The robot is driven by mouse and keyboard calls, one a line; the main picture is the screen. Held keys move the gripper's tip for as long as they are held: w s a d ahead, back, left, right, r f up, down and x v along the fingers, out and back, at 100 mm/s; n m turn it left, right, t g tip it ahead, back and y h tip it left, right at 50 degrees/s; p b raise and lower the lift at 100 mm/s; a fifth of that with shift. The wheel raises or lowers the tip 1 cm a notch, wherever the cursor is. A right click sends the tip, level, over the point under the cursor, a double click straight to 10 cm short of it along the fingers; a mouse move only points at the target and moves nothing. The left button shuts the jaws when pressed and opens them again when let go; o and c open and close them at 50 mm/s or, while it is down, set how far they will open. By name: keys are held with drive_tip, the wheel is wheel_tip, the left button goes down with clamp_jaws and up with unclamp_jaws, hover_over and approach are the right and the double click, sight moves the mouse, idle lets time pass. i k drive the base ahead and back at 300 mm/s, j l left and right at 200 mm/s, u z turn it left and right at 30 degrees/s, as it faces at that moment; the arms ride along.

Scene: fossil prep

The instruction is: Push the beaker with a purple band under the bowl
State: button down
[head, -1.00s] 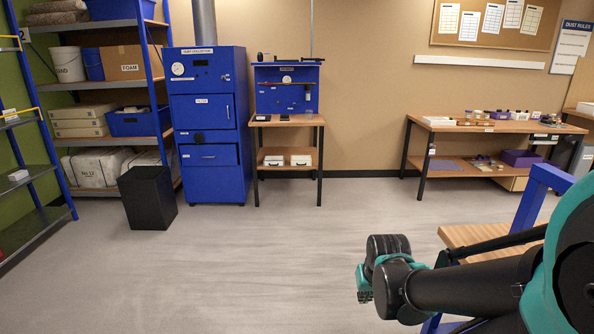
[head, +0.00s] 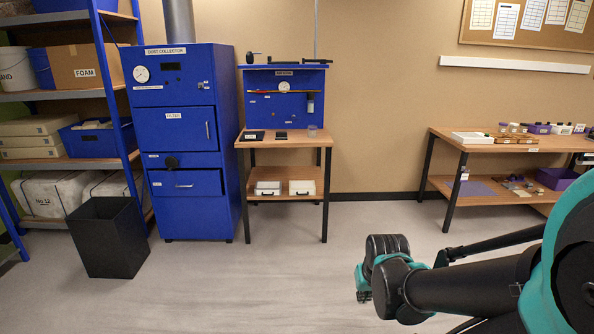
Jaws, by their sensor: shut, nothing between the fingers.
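A small clear vessel (head: 312,131), possibly the beaker, stands at the right of the small wooden table's (head: 255,143) top. It is too small to tell whether it has a purple band. A dark grey cylinder hangs on the blue back panel just above it. I cannot make out a bowl for certain. My gripper (head: 362,288) is at the lower right, pointing down, shut and empty. It is in the near foreground, well apart from the table, with its fingertips partly hidden.
The blue dust collector (head: 190,130) stands left of the small table, with a black bin (head: 107,238) and blue shelving beside it. A long wooden bench (head: 450,138) with several small items stands at the right. The grey floor (head: 270,280) ahead is clear.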

sight(312, 129)
drive_tip(key=i, duration=1.9)
